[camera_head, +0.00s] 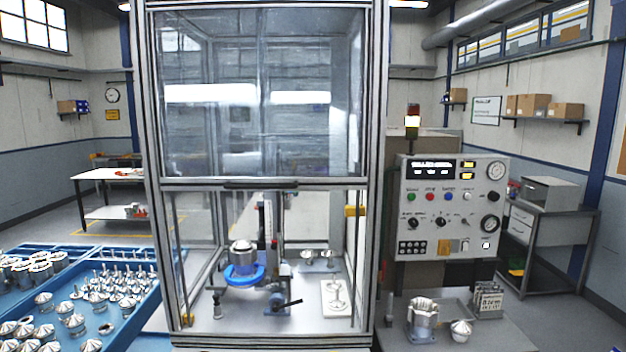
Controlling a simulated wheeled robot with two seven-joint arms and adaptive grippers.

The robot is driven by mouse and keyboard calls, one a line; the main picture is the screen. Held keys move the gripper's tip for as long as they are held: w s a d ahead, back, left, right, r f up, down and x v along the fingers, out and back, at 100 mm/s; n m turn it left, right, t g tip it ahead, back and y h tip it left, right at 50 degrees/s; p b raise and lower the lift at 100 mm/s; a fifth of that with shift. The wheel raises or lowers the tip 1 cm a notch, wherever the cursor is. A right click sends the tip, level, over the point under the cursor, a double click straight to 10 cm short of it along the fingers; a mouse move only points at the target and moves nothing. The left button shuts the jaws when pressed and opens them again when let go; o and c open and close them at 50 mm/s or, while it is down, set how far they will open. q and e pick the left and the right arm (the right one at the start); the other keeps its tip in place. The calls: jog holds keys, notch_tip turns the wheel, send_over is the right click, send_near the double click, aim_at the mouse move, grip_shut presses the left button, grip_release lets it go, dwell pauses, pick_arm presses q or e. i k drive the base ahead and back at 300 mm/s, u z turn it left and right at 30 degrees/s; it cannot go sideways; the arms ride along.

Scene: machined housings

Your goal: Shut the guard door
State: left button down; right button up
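The guard door (262,130) is a clear framed panel on the front of the machine enclosure (376,200). It is raised and covers the upper half of the front. Its lower rail, with a dark handle (260,185), lies about halfway up the frame. Below the rail the front of the enclosure looks open. Inside, a metal part sits in a blue ring-shaped fixture (243,273), with a clamp (282,302) in front of it. Neither of my grippers is in view.
A control panel (452,207) with buttons and dials stands right of the enclosure, with a metal housing (423,318) and a smaller part on the bench below. Blue trays (150,310) of metal parts lie at left. A drawer cabinet (540,245) stands far right.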

aim_at(154, 22)
jog(key=z, duration=0.85)
jog(key=i, duration=0.8)
jog(key=u, duration=0.5)
